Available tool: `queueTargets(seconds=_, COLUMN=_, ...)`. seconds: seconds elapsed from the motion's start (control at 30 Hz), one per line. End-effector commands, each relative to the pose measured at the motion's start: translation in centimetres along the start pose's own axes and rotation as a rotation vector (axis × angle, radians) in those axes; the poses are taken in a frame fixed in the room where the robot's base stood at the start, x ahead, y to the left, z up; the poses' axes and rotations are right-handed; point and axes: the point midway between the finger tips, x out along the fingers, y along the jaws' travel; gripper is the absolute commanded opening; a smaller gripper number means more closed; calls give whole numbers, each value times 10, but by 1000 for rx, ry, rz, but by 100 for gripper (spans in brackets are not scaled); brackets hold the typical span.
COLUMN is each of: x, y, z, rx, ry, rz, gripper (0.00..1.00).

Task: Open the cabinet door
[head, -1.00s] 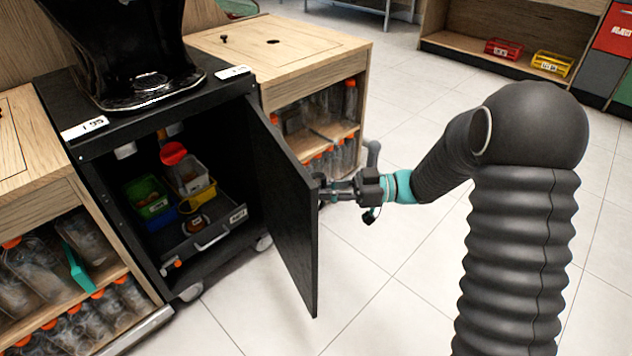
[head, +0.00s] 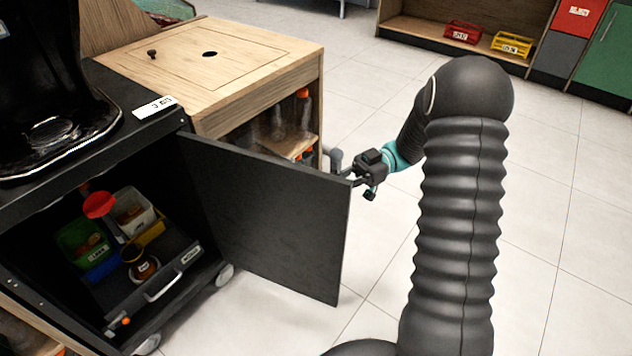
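The black cabinet door (head: 275,215) is swung wide open, hinged at the right side of the black cabinet (head: 50,262). The cabinet's inside shows at the left of the head view. My gripper (head: 352,178) is at the outer face of the door, close to its free upper edge. The door hides part of the fingertips and the handle, so whether the fingers are closed on anything cannot be seen.
Inside the cabinet are a green bin (head: 82,243), a white container (head: 132,212) and a drawer with a handle (head: 164,286). A wooden counter with bottles (head: 225,65) stands right behind the door. Tiled floor (head: 545,240) is clear at the right.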

Motion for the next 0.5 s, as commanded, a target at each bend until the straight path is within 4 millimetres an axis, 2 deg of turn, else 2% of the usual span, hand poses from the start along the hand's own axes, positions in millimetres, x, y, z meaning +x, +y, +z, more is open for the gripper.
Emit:
queueTargets(seconds=0.43, x=-9, y=-4, z=0, rx=-1, ry=0, rz=12, gripper=0)
queueTargets(seconds=0.47, x=-9, y=-4, z=0, rx=-1, ry=0, rz=12, gripper=19)
queueTargets(seconds=0.5, x=-9, y=-4, z=0, rx=-1, ry=0, rz=13, gripper=29)
